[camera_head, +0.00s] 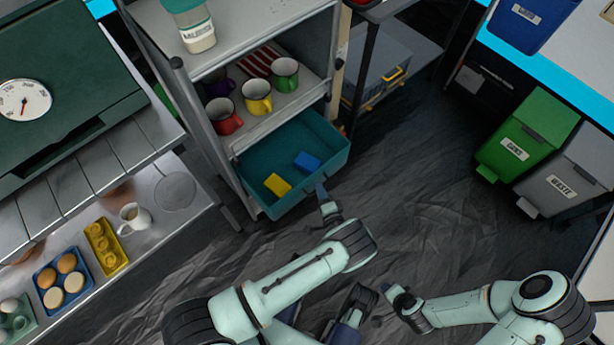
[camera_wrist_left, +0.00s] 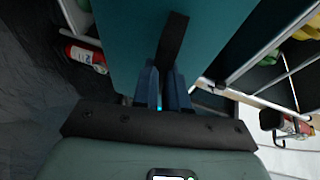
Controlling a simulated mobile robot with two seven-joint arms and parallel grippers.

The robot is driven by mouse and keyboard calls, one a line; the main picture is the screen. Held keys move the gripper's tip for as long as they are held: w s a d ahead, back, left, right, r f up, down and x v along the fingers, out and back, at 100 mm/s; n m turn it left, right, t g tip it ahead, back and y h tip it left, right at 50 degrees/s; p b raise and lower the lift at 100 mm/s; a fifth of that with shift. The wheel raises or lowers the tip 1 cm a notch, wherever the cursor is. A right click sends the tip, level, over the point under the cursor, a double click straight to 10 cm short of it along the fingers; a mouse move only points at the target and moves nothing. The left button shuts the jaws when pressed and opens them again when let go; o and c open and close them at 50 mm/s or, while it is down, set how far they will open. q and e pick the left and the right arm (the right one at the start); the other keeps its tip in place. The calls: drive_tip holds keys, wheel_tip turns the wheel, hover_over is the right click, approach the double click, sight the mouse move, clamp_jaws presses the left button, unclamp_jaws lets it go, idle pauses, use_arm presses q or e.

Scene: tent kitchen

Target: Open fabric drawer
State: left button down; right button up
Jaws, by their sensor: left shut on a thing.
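The teal fabric drawer (camera_head: 330,150) is pulled out of the lower part of the grey shelf unit in the head view. A yellow block (camera_head: 277,185) and a blue block (camera_head: 307,162) lie inside it. My left gripper (camera_head: 322,190) is at the drawer's front. In the left wrist view, the fingers of my left gripper (camera_wrist_left: 163,88) are shut on a dark strap (camera_wrist_left: 173,40) on the teal drawer front (camera_wrist_left: 125,35). My right gripper (camera_head: 389,291) is low in the head view, away from the drawer; its fingers are too unclear to judge.
Several mugs (camera_head: 257,97) stand on the shelf above the drawer. A side counter (camera_head: 160,220) with food trays stands left. Green (camera_head: 525,138) and grey (camera_head: 570,175) bins stand at the right. The dark crumpled floor (camera_head: 430,200) between is clear.

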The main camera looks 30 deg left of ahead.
use_arm(q)
drive_tip(key=s+d, duration=0.3)
drive_tip(key=d, duration=0.4)
drive_tip(key=shift+d, duration=0.2)
use_arm(e)
drive_tip(key=shift+s+d+f, duration=0.1)
drive_tip(key=shift+s+f, duration=0.35)
use_arm(q)
drive_tip(key=c, duration=1.2)
unclamp_jaws()
